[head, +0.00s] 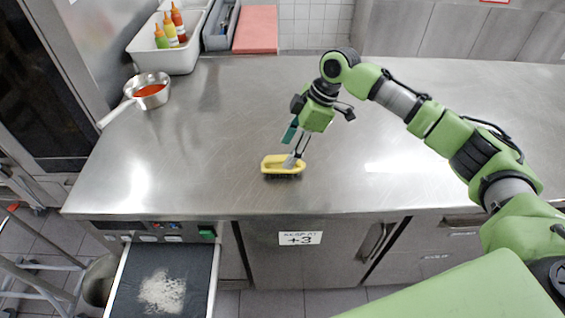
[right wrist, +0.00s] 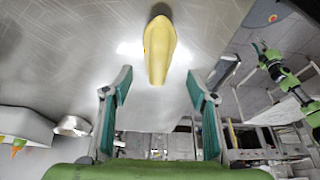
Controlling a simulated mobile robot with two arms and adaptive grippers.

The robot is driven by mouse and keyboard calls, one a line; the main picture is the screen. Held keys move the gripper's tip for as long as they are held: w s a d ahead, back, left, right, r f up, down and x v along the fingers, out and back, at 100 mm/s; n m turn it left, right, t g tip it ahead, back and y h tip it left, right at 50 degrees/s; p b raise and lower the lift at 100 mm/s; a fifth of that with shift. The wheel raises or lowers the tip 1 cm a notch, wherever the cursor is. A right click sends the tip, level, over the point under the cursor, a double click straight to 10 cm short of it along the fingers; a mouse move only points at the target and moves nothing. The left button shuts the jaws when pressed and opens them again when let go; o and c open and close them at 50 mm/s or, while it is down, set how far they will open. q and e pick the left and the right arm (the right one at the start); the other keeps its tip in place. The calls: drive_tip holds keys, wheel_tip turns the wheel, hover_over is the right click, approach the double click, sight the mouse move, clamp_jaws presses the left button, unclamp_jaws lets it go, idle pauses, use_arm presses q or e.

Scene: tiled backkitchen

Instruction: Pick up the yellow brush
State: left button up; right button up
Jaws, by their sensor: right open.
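The yellow brush (head: 270,166) lies on the steel counter with its dark bristles down. My right gripper (head: 294,152) points down at it from above, with its fingertips at the brush's right part. In the right wrist view, the yellow brush (right wrist: 160,50) shows ahead of the two spread teal-padded fingers, centred between them. My right gripper (right wrist: 160,78) is open and holds nothing. In that view a small green arm, seemingly my left one, ends in a gripper (right wrist: 258,47) at the right; its jaws are too small to read.
The steel counter (head: 400,150) is clear around the brush. A saucepan (head: 149,91) with red contents stands at the left. A white tray (head: 177,60) with sauce bottles, a grey bin (head: 219,38) and a red board (head: 256,29) are at the back.

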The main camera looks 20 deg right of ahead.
sight(284, 156)
drive_tip(key=shift+p+x, duration=0.75)
drive_tip(key=shift+x, duration=1.4)
drive_tip(key=shift+w+f, duration=0.2)
drive_tip(key=shift+f, duration=0.05)
drive_tip(key=c, duration=1.3)
use_arm(q)
drive_tip(key=shift+w+r, duration=0.2)
drive_tip(key=shift+r, duration=0.4)
drive_tip(key=shift+w+r, duration=0.15)
drive_tip(key=shift+r, duration=0.4)
use_arm(e)
drive_tip(key=shift+o, duration=0.2)
use_arm(q)
drive_tip(key=shift+w+f, duration=0.1)
